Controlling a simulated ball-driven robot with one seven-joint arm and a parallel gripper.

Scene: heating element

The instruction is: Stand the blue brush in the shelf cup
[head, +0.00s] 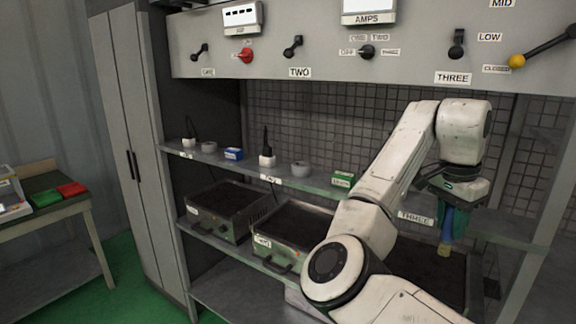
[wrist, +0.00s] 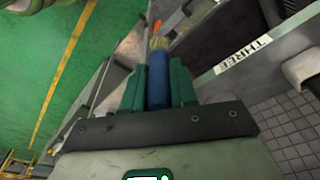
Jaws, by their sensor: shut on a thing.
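The blue brush (head: 446,226) is held upright between the green fingers of my gripper (head: 455,215), with its tan bristle end pointing down. In the wrist view the blue brush (wrist: 158,80) lies between the two fingers (wrist: 158,88), its bristles beyond the fingertips. My gripper is shut on it, at the front of the shelf near the THREE label (head: 415,217). Grey round cups stand on the shelf at the left (head: 209,147) and the middle (head: 300,169). Any cup in the third section is hidden by my arm in the head view.
The shelf (head: 325,187) also carries a blue box (head: 233,154), a green box (head: 343,179) and white-based dark upright items. Trays (head: 228,210) stand below. A panel with levers (head: 367,52) hangs above. A side table (head: 45,215) is at far left.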

